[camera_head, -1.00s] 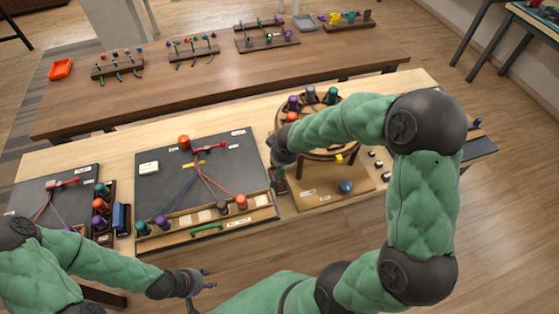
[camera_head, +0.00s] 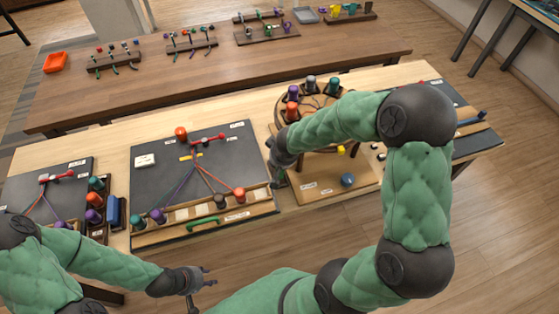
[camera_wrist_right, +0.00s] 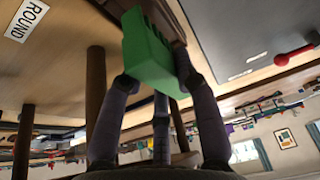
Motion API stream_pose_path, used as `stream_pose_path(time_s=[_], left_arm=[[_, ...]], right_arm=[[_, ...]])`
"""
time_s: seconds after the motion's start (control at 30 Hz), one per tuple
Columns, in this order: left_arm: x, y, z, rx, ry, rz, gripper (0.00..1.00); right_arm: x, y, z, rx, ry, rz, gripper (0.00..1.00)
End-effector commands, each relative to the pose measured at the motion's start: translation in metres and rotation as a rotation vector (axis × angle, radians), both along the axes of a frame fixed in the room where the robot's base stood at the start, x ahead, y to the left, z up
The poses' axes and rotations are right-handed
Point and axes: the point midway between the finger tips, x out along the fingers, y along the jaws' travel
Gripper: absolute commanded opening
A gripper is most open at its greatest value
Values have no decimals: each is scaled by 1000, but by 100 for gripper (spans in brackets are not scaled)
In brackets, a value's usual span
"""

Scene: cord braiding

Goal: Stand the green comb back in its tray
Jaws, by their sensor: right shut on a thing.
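The green comb (camera_wrist_right: 147,52) is in the fingers of my right gripper (camera_wrist_right: 157,82), which is shut on it, in the right wrist view. The comb's upper end is beside a dark brown wooden piece (camera_wrist_right: 172,22). This may be its tray, but I cannot tell whether they touch. In the head view my right gripper (camera_head: 279,172) is low between the dark braiding board (camera_head: 225,165) and the round stand, and its arm hides most of the comb. My left gripper (camera_head: 202,283) is open and empty in front of the table's front edge.
The round stand (camera_head: 300,135) with several bobbins is just right of my right gripper. A blue ball (camera_head: 347,180) lies on its wooden base. A green handle (camera_head: 202,223) lies on the board's front strip. Several bobbins and a blue block (camera_head: 116,212) are at left.

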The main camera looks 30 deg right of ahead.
Motion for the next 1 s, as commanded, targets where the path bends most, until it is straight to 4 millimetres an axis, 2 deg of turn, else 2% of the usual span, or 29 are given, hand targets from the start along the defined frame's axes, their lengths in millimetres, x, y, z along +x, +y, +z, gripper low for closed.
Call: stream_pose_path(time_s=[1.0], left_arm=[[0,0,-6,0,0,0,40]], right_arm=[[-1,0,0,0,0,-1,0]])
